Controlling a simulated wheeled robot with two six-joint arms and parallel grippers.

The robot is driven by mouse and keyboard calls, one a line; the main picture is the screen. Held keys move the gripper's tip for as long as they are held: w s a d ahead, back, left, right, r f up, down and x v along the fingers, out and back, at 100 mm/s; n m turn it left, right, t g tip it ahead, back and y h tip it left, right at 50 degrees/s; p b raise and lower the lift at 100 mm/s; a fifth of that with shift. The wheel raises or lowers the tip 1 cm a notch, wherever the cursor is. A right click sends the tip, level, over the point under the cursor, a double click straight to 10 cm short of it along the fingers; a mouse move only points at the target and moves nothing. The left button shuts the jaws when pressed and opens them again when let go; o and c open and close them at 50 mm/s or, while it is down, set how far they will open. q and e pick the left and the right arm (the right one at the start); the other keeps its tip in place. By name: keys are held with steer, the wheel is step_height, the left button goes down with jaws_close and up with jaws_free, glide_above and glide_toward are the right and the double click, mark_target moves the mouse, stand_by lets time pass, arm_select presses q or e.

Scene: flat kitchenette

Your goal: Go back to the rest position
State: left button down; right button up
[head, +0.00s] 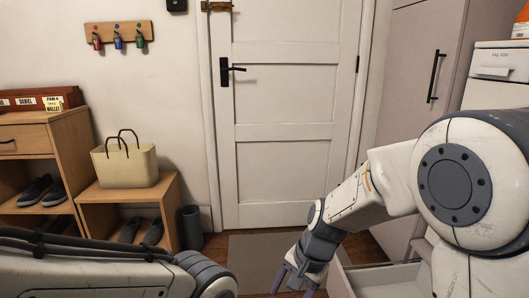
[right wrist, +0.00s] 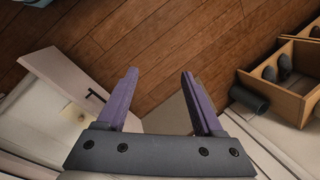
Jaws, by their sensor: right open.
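My right gripper (head: 294,285) hangs low at the bottom of the head view, with its purple fingers pointing down. In the right wrist view its two purple fingers (right wrist: 158,76) are spread apart with nothing between them. My left arm (head: 100,275) lies across the lower left of the head view, and its gripper is outside the picture.
An open pale drawer (head: 385,281) is close to the right of my right gripper. A grey mat (head: 262,250) lies before the closed white door (head: 285,160). A wooden bench (head: 128,196) holds a cream bag (head: 125,166), beside a dark bin (head: 192,228).

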steer(key=s+r+n+h+p, duration=0.1)
steer(key=s+r+n, duration=0.2)
steer(key=s+n, duration=0.55)
steer(key=s+r+n+h+p, duration=0.1)
steer(key=s+r+n, duration=0.35)
steer(key=s, duration=0.75)
step_height(320, 180, up, 36)
steer(key=n+p, duration=0.1)
steer(key=p, duration=3.6)
steer(key=shift+w+a+r+g, duration=0.15)
steer(key=shift+a+r+g, duration=0.1)
steer(key=shift+g, duration=0.15)
